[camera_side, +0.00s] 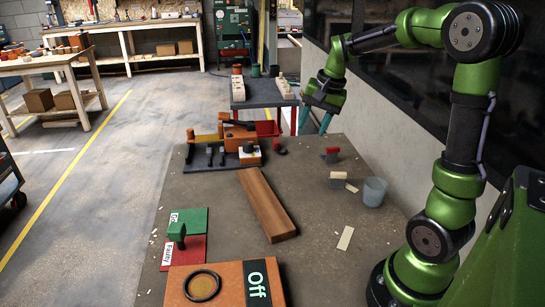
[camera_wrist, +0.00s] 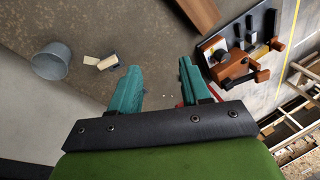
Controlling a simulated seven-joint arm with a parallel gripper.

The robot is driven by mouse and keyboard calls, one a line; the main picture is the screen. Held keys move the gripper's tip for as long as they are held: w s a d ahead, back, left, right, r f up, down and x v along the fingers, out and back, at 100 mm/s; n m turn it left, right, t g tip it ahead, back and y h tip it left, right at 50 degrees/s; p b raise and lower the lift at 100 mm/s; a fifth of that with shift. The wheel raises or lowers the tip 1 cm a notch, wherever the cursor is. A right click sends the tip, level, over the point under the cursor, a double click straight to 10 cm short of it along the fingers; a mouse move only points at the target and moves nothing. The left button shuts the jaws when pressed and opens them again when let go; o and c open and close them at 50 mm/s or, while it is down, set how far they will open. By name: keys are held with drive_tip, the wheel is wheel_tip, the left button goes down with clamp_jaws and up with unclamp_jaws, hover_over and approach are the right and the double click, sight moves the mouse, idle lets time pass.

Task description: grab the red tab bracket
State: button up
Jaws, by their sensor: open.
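The red tab bracket (camera_side: 331,154) is a small grey piece with a red top. In the side view it stands on the far right part of the brown work table (camera_side: 220,192). My gripper (camera_side: 314,124) is above the table's far edge, with its two teal fingers apart and nothing between them. The bracket looks below and a little to the right of the fingers, not touching them. In the wrist view my gripper (camera_wrist: 159,65) is spread and empty. I cannot make out the bracket there; a red patch shows behind the right finger, but I cannot tell what it is.
A similar grey block with a cream top (camera_side: 338,180) and a grey bucket (camera_side: 374,191) stand nearby. A wooden plank (camera_side: 266,204) lies mid-table. An orange fixture with clamps (camera_side: 225,142) is at the far left. A cart (camera_side: 262,95) stands behind.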

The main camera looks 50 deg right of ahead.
sight(333, 148)
drive_tip(key=w+d+f+m+g, duration=0.1)
drive_tip(key=d+f+m+g, duration=0.1)
drive_tip(key=d+m, duration=0.6)
drive_tip(key=w+d+f+m+g, duration=0.15)
drive_tip(key=d+m, duration=0.35)
drive_tip(key=d, duration=0.8)
drive_tip(key=f, duration=1.1)
drive_tip(key=shift+s+a+f, duration=0.2)
drive_tip(key=shift+s+f, duration=0.05)
drive_tip(key=shift+s, duration=0.05)
drive_tip(key=shift+w+a+f, duration=0.1)
drive_tip(key=shift+w+f, duration=0.05)
drive_tip(key=shift+f, duration=1.25)
drive_tip(key=shift+w+f, duration=0.15)
drive_tip(key=shift+f, duration=1.2)
drive_tip(key=shift+c, duration=0.3)
drive_tip(key=shift+r, duration=0.1)
clamp_jaws()
